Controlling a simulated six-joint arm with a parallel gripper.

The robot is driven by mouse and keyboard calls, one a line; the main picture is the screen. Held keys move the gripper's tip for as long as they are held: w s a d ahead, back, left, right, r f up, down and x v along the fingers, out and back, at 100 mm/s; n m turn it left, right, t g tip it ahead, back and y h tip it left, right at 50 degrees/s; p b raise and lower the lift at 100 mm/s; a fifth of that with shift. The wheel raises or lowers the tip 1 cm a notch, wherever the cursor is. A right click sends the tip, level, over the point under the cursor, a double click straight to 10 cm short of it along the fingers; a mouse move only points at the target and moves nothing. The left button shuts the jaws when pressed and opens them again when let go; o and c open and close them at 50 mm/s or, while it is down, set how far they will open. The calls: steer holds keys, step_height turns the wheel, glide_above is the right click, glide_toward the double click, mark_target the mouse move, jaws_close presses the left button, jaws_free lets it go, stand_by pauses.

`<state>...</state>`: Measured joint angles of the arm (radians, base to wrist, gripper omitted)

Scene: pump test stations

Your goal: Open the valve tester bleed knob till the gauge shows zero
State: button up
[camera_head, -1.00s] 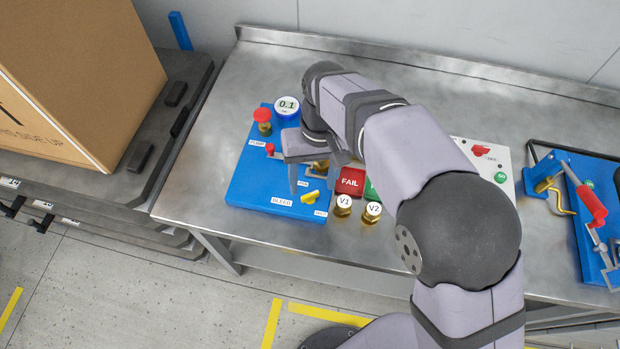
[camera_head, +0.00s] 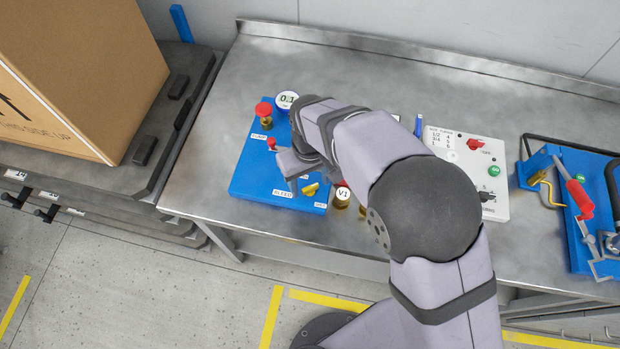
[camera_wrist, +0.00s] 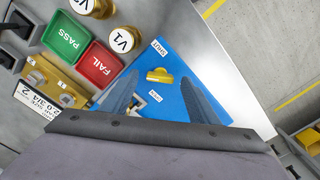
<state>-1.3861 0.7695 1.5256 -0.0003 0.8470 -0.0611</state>
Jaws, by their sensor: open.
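The blue valve tester board (camera_head: 253,173) lies on the steel bench, with a round white gauge (camera_head: 287,100) at its back edge reading about 0.1. The yellow bleed knob (camera_head: 311,189) is near the front right corner, by the BLEED label. The wrist view shows the knob (camera_wrist: 160,75) between a SHUT label (camera_wrist: 160,47) and an OPEN label (camera_wrist: 155,96). My gripper (camera_wrist: 160,80) is open, pointing down at the board, its fingers either side of the knob in that view. I cannot tell their height or any contact. In the head view my gripper (camera_head: 308,184) is partly hidden.
A red knob (camera_head: 264,110) and small red lever (camera_head: 271,143) stand on the board. Green PASS (camera_wrist: 65,38) and red FAIL (camera_wrist: 98,64) trays and brass valves V1 (camera_wrist: 124,41) and V2 (camera_wrist: 90,6) sit close by. A white panel (camera_head: 465,150) stands farther right.

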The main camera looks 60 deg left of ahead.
steer(key=shift+f, duration=0.45)
steer(key=c, duration=1.1)
steer(key=shift+o, duration=0.2)
steer(key=shift+n, duration=0.5)
steer(key=n, duration=0.4)
steer(key=shift+n+b, duration=0.3)
steer(key=shift+b, duration=0.05)
steer(key=n, duration=0.4)
steer(key=shift+r+n, duration=0.1)
steer(key=shift+n, duration=0.3)
